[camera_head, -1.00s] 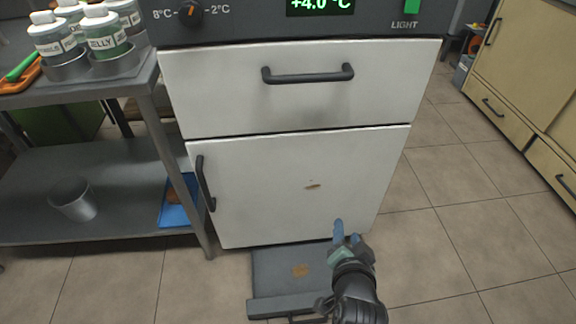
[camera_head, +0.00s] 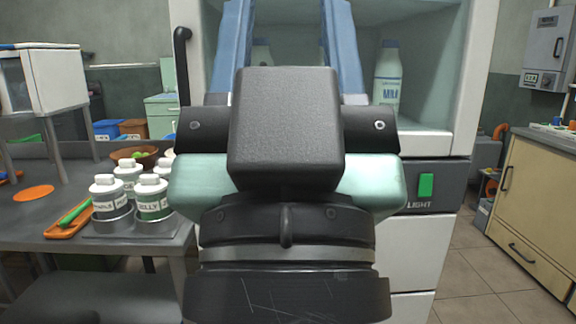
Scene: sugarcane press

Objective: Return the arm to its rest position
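My gripper (camera_head: 288,30) fills the middle of the head view, very close to the camera. Its two blue fingers point up and stand wide apart, with nothing visible between them. The gripper is open. Its dark block, pale green body and black wrist hide much of the white refrigerator cabinet (camera_head: 484,70) behind it. The fingertips run up to the top edge of the picture.
A milk bottle (camera_head: 388,75) stands inside the cabinet, right of the fingers. At left, a grey table (camera_head: 60,243) holds several labelled jars (camera_head: 150,197) and an orange tray (camera_head: 68,222). Cream cupboards (camera_head: 540,205) stand at right, with bare floor before them.

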